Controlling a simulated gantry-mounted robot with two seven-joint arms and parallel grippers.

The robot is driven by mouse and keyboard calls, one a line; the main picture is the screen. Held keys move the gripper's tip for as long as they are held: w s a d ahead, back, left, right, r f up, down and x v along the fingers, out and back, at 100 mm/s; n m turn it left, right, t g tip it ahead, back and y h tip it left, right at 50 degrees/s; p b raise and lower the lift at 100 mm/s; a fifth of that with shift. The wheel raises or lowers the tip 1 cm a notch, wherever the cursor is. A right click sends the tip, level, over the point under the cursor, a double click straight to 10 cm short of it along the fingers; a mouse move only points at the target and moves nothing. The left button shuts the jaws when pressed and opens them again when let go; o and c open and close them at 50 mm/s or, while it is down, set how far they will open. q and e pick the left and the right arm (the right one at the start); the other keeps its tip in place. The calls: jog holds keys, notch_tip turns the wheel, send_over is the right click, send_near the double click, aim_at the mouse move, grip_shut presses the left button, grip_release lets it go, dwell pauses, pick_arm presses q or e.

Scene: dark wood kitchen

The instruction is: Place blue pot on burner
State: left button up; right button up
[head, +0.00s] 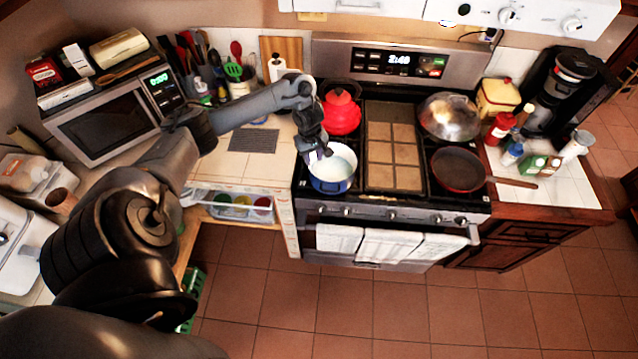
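The blue pot (331,184), blue outside and pale inside, is at the front left of the stove top (393,200). It looks upright over the front left burner, which it hides. I cannot tell whether its base touches the burner. My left gripper (322,155) reaches in from the left and points down at the pot's back left rim. Its fingers are small and dark here, and I cannot tell whether they are closed on the rim. My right gripper is not in view.
A red kettle (341,113) stands behind the pot. A griddle (393,150) covers the middle burners. A lidded pan (449,117) and a frying pan (459,169) are on the right. A microwave (105,125) stands left, and the counter (240,172) beside the stove has free room.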

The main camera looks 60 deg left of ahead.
pick_arm(q)
jog(key=w+d+f+m+t, duration=0.1)
jog(key=d+f+m, duration=0.25)
jog(key=d, duration=0.35)
jog(key=w+d+f+m+t, duration=0.1)
jog(key=d+f+m, duration=0.1)
jog(key=d+m, duration=0.35)
jog(key=w+d+f+m+t, duration=0.1)
jog(key=d+f+m, duration=0.1)
jog(key=d, duration=0.7)
jog(key=s+d+r+m+t, duration=0.1)
jog(key=s+d+m, duration=0.1)
jog(key=d, duration=0.4)
jog(key=s+d+r+m+t, duration=0.1)
jog(key=s+d+r+m, duration=0.15)
jog(key=d, duration=0.25)
jog(key=s+d+r+m+g, duration=0.1)
jog(key=s+r+m, duration=0.1)
jog(key=s+r, duration=0.2)
jog(key=s+d+r+m+g, duration=0.1)
jog(key=s+r, duration=0.3)
jog(key=s, duration=0.5)
jog(key=shift+d+r+m, duration=0.25)
jog(key=shift+d+m, duration=0.3)
jog(key=shift+d, duration=0.15)
jog(key=shift+w, duration=0.1)
notch_tip(320, 180, up, 5)
jog(key=p, duration=0.5)
